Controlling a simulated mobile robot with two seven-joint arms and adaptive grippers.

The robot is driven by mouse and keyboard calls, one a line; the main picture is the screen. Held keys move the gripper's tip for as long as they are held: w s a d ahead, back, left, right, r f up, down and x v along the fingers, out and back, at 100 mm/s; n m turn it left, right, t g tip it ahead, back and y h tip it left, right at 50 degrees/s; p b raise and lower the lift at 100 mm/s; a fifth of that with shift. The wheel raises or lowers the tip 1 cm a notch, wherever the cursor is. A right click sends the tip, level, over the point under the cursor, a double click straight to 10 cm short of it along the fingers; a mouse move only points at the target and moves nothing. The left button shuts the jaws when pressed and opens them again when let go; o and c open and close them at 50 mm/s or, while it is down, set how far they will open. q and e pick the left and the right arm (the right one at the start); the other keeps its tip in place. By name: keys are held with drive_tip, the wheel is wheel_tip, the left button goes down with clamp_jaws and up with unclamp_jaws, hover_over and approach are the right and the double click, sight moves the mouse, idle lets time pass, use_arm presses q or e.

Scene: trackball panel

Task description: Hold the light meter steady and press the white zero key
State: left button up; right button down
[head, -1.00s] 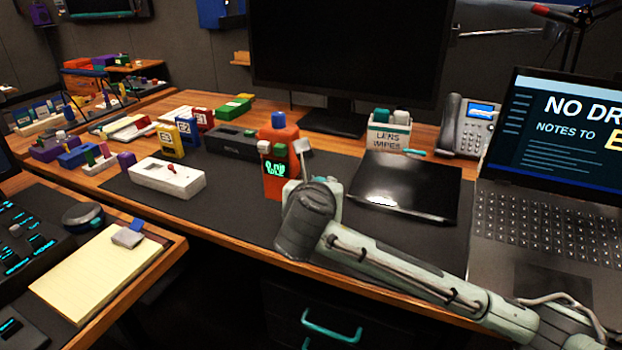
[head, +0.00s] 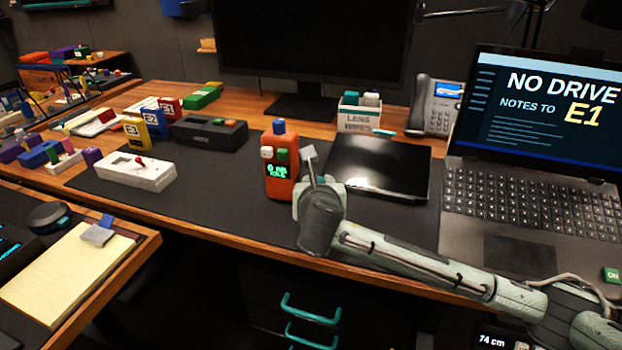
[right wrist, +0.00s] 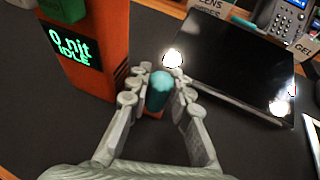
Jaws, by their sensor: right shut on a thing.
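The orange light meter (head: 281,184) stands upright at the middle of the desk, with a blue cap on top. A white key (head: 266,153) and a green key (head: 282,155) stick out above its display, which reads 0 nit, IDLE. My right gripper (head: 310,180) is at its right side. In the right wrist view its fingers (right wrist: 158,92) are shut on a teal grip (right wrist: 160,88) beside the meter body (right wrist: 95,75); the grip seems to belong to the meter. I cannot tell whether its base touches the mat. My left gripper is out of view.
A black tablet (head: 378,171) lies right of the meter, with the lens wipes box (head: 360,119) behind it and a laptop (head: 530,215) further right. A white device (head: 135,170) lies left. The dark mat (head: 215,200) left of the meter is clear.

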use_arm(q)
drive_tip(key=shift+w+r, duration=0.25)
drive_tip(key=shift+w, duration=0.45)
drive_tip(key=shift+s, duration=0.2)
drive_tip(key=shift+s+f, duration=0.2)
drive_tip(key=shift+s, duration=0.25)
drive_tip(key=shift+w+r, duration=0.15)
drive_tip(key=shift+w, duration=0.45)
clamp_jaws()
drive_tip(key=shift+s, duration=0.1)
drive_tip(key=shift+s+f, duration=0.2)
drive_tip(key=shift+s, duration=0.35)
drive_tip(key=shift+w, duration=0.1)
